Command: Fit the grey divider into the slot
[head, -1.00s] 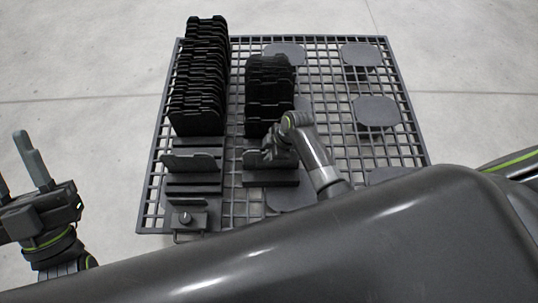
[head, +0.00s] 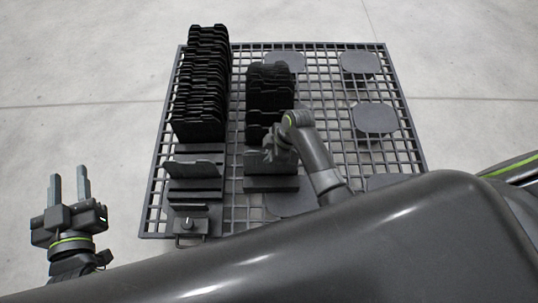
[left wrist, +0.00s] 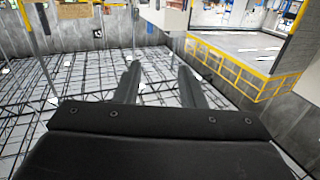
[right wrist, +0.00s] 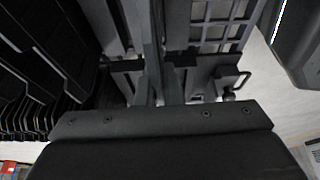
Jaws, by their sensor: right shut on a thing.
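My right gripper (head: 272,150) is over the front of the middle rack and shut on a grey divider (head: 284,161), which stands upright there. In the right wrist view, its fingers (right wrist: 165,70) are close together; the gripped edge is hard to make out. I cannot tell whether the divider is seated in a slot or just above it. The middle rack's base (head: 270,184) lies below. A similar grey plate (head: 195,168) stands at the front of the left rack (head: 195,184). My left gripper (head: 69,188) is open and empty, left of the grid table; its parted fingers show in the left wrist view (left wrist: 158,85).
Black dividers (head: 203,90) fill the back of the left rack, and more (head: 269,100) stand behind the right gripper. The grid table (head: 330,95) carries flat round pads (head: 374,118) on its right side. A small knobbed latch (head: 188,224) sits at the left rack's front.

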